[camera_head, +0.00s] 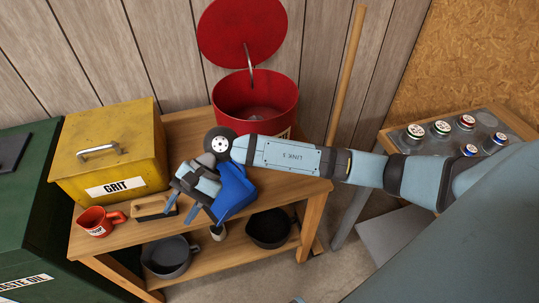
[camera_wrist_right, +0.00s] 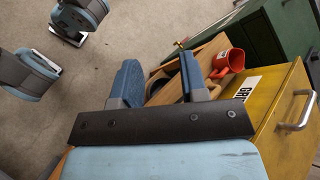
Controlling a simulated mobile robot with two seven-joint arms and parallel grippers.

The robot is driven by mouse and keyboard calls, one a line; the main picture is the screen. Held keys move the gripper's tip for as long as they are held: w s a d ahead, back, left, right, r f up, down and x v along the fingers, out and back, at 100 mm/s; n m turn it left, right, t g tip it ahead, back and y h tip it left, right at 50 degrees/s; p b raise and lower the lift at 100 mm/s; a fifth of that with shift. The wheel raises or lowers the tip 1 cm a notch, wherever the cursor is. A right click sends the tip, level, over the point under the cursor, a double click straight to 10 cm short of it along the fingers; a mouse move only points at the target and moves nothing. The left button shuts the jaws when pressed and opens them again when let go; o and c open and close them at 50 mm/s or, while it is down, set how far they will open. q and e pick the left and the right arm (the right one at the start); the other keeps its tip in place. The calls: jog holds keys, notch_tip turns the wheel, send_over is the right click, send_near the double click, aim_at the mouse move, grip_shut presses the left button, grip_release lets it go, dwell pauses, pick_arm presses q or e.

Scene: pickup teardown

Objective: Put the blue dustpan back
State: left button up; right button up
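The blue dustpan (camera_head: 236,190) shows in the head view at the front of the wooden bench top, partly hidden by my right gripper and wrist. My right gripper (camera_head: 179,208) is just left of the dustpan, fingers pointing down toward the bench front. In the right wrist view the gripper's two fingers (camera_wrist_right: 158,80) stand apart with a gap between them and nothing clearly held. Whether the gripper touches the dustpan cannot be told. My left gripper is not identifiable in either view.
A yellow grit box (camera_head: 112,150), red jug (camera_head: 96,222) and wood-backed brush (camera_head: 152,208) sit on the bench (camera_head: 180,125). A red bin (camera_head: 256,100) with raised lid stands behind. Dark pans (camera_head: 170,258) lie on the lower shelf. A side table (camera_head: 500,122) holds several cans.

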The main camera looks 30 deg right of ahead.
notch_tip(320, 180, up, 5)
jog(key=s+a+m+t+y, duration=0.15)
jog(key=m+t+y, duration=0.8)
jog(key=m, duration=1.05)
jog(key=s+d+f+m+t+h, duration=0.1)
jog(key=d+f+m+t+h, duration=0.5)
jog(key=m, duration=1)
jog(key=s+d+f+m+t+h, duration=0.1)
jog(key=d+f+m+t+h, duration=0.45)
jog(key=m, duration=1.05)
jog(key=s+d+f+m+g+h, duration=0.5)
jog(key=s+f+m+g, duration=0.2)
jog(key=s+f+m, duration=0.2)
notch_tip(320, 180, down, 3)
jog(key=shift+s+r+m+h, duration=0.15)
jog(key=shift+m+h, duration=0.25)
jog(key=shift+m, duration=0.3)
